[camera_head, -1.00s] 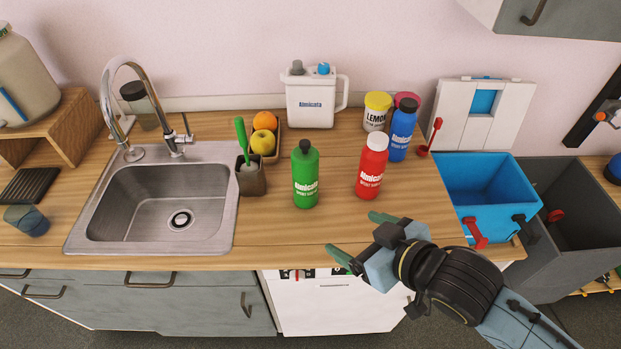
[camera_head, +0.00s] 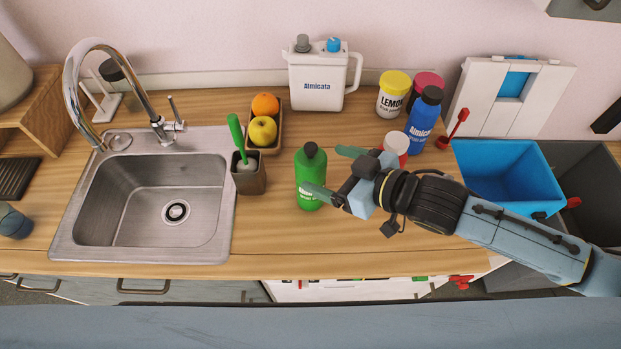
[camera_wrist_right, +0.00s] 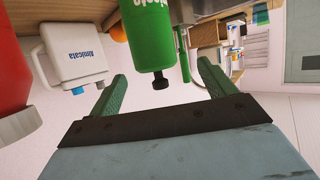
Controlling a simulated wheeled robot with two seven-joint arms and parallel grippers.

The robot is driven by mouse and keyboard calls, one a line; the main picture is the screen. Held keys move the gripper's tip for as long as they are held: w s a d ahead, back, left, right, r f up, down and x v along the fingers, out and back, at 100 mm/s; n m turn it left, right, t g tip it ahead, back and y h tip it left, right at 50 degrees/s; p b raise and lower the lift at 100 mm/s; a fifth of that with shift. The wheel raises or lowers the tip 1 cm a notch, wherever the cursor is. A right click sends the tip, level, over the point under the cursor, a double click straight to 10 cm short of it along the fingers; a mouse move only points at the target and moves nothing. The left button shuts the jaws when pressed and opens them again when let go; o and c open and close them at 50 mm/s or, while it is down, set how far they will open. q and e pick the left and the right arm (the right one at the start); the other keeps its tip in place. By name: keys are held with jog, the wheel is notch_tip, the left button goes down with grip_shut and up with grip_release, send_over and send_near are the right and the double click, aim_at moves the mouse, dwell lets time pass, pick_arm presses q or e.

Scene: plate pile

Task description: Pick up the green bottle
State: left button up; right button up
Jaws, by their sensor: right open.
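The green bottle (camera_head: 308,172) with a dark cap stands upright on the wooden counter, right of the sink. My right gripper (camera_head: 326,170) comes from the right at the bottle. Its fingers are open, one crossing in front of the bottle's lower body and the other behind its right side. In the right wrist view the green bottle (camera_wrist_right: 150,38) appears upside down in the gap between the open green fingers (camera_wrist_right: 160,72), with space on both sides. I cannot tell that either finger touches it. My left gripper is not in view.
The red bottle (camera_head: 397,145) is partly hidden behind my right gripper. A blue bottle (camera_head: 422,122) and yellow-lidded jar (camera_head: 392,97) stand behind it. A brush holder (camera_head: 250,175) is close left of the green bottle. The counter in front is clear.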

aim_at(304, 158)
jog(key=shift+x, duration=0.8)
jog(key=shift+w+a+f, duration=0.15)
jog(key=shift+w, duration=0.15)
jog(key=shift+x, duration=0.95)
jog(key=shift+p+x, duration=0.35)
jog(key=shift+x, duration=0.9)
jog(key=shift+w+a+f, duration=0.25)
jog(key=shift+w+a, duration=0.05)
jog(key=shift+w, duration=0.15)
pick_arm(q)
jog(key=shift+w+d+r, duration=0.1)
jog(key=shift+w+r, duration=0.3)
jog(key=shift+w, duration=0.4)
pick_arm(e)
jog(key=shift+c, duration=0.4)
jog(key=c, duration=1.7)
